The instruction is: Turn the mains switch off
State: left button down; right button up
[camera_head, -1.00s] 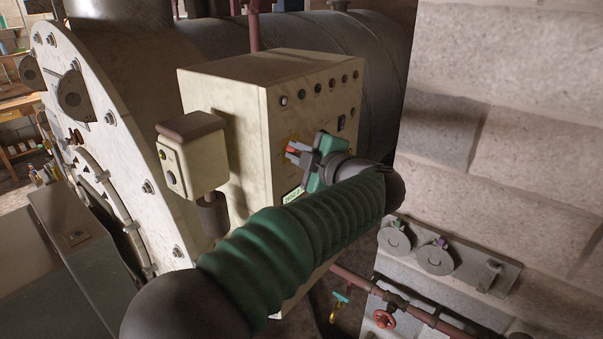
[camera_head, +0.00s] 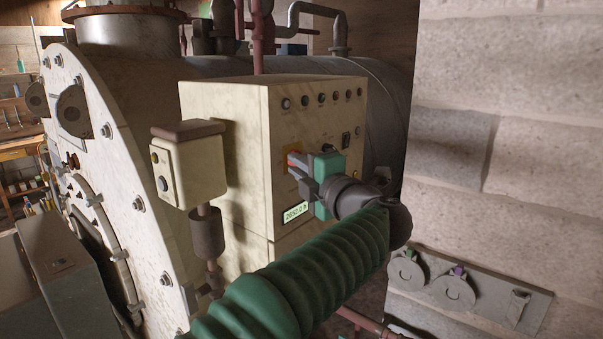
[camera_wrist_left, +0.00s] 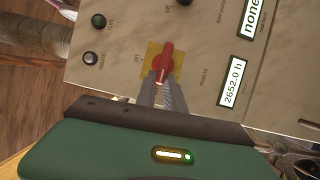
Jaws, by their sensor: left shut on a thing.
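The mains switch (camera_wrist_left: 166,62) is a red rotary handle on a yellow plate, on the front of a cream control cabinet (camera_head: 220,125). In the left wrist view its long axis runs roughly up and down, with the "on" label to its left and part of another label above. My left gripper (camera_wrist_left: 160,84) is shut on the near end of the red handle. In the head view the left gripper (camera_head: 297,166) is at the cabinet front, and its fingers hide most of the switch. My right gripper is not in view.
A display reading 2652.0 h (camera_wrist_left: 233,85) sits beside the switch. A row of round lamps (camera_head: 321,98) runs above. A small cream box (camera_head: 190,165) sticks out left of the cabinet. A block wall (camera_head: 510,160) stands close on the right, with a grey valve plate (camera_head: 482,293).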

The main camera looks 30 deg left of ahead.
pick_arm(q)
jog(key=shift+a, duration=0.1)
jog(key=c, duration=1.6)
grip_release()
jog(key=shift+a, duration=0.1)
jog(key=shift+o, duration=0.7)
jog(key=shift+a+f, duration=0.15)
jog(key=shift+w+a, duration=0.1)
jog(key=shift+a, duration=0.05)
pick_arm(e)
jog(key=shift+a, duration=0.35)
